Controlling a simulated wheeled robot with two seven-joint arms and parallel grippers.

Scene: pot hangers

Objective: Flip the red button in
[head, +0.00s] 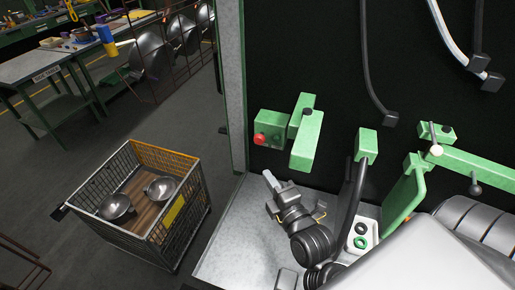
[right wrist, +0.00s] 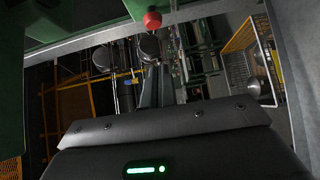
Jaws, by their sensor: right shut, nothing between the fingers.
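The red button (head: 259,139) is a round red knob on the left side of a green box (head: 276,124) on the machine. My right gripper (head: 269,177) is shut and empty, below and slightly right of the button, with a gap between them. In the right wrist view the red button (right wrist: 152,20) shows at the top, hanging from a green housing. The shut fingers (right wrist: 155,72) point up the picture below it, apart from it. Whether the button is pressed in or out cannot be told. My left gripper is not in view.
Green machine arms (head: 308,137) stand right of the button. A green and black button panel (head: 363,233) sits behind my arm. A wire crate (head: 192,222) with metal bowls (head: 117,206) stands on the floor at left. A grey post (head: 233,85) borders the machine.

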